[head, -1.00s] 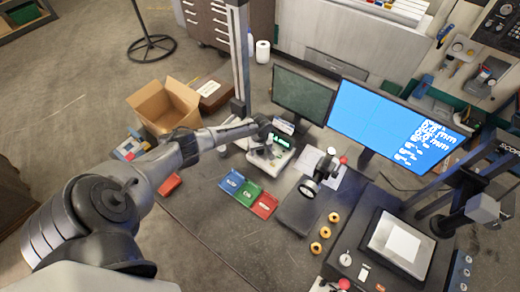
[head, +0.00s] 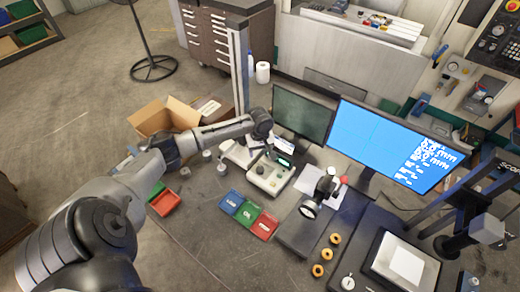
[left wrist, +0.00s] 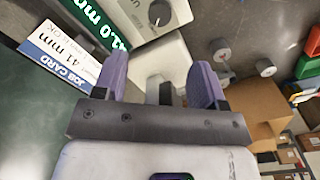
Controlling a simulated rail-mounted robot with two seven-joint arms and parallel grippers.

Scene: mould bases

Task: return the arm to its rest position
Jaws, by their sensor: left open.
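My left arm (head: 95,225) reaches in from the lower left in the head view. Its wrist end (head: 262,122) is above and behind the pale measuring device (head: 268,180), close to the dark monitor. The fingers are hard to make out there. In the left wrist view my left gripper (left wrist: 160,88) is open, with two purple fingers apart and no object held between them. Past them I see the device's green display (left wrist: 102,22), a knob (left wrist: 158,13) and a job card (left wrist: 62,55) reading 41 mm. My right gripper is not in view.
A dark monitor (head: 302,104) and a blue-lit screen (head: 375,135) stand behind the device. Blue, green and red trays (head: 264,227) lie in front. An open cardboard box (head: 150,122) is at the left. A lens stand (head: 310,208) is to the right.

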